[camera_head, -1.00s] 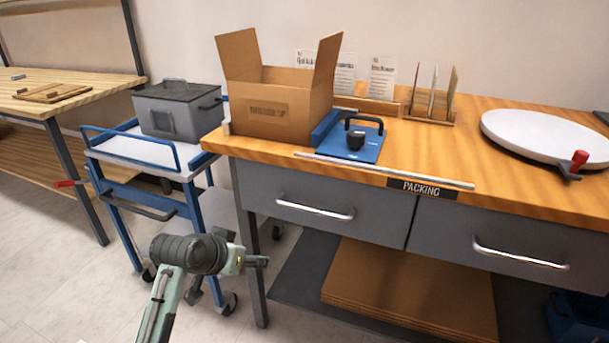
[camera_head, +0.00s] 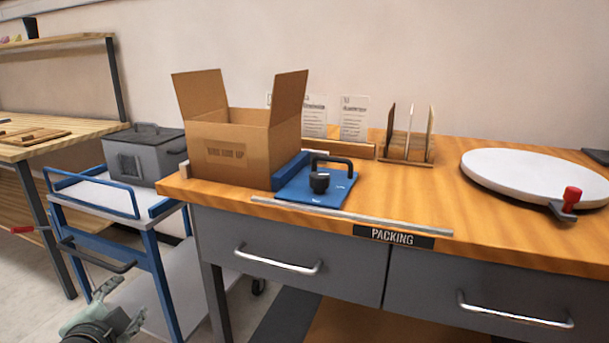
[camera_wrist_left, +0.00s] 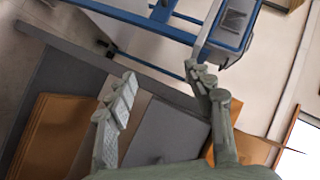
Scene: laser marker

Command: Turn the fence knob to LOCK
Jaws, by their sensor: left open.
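A black knob (camera_head: 319,182) stands on a blue plate (camera_head: 335,192) on the wooden packing bench. A black arched handle (camera_head: 335,160) rises beside and behind it. A blue fence bar (camera_head: 290,171) runs along the plate's left side, next to the cardboard box. Any LOCK marking is too small to read. My left gripper (camera_head: 116,308) is low at the bottom left, in front of the cart and well away from the knob. In the left wrist view its two fingers (camera_wrist_left: 160,77) are spread, with nothing between them. My right gripper is not in view.
An open cardboard box (camera_head: 232,152) stands left of the plate. A metal strip (camera_head: 350,217) lies along the bench's front edge. A white turntable (camera_head: 530,175) with a red-knobbed clamp is at right. A blue cart (camera_head: 158,235) carrying a grey case (camera_head: 145,155) stands left.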

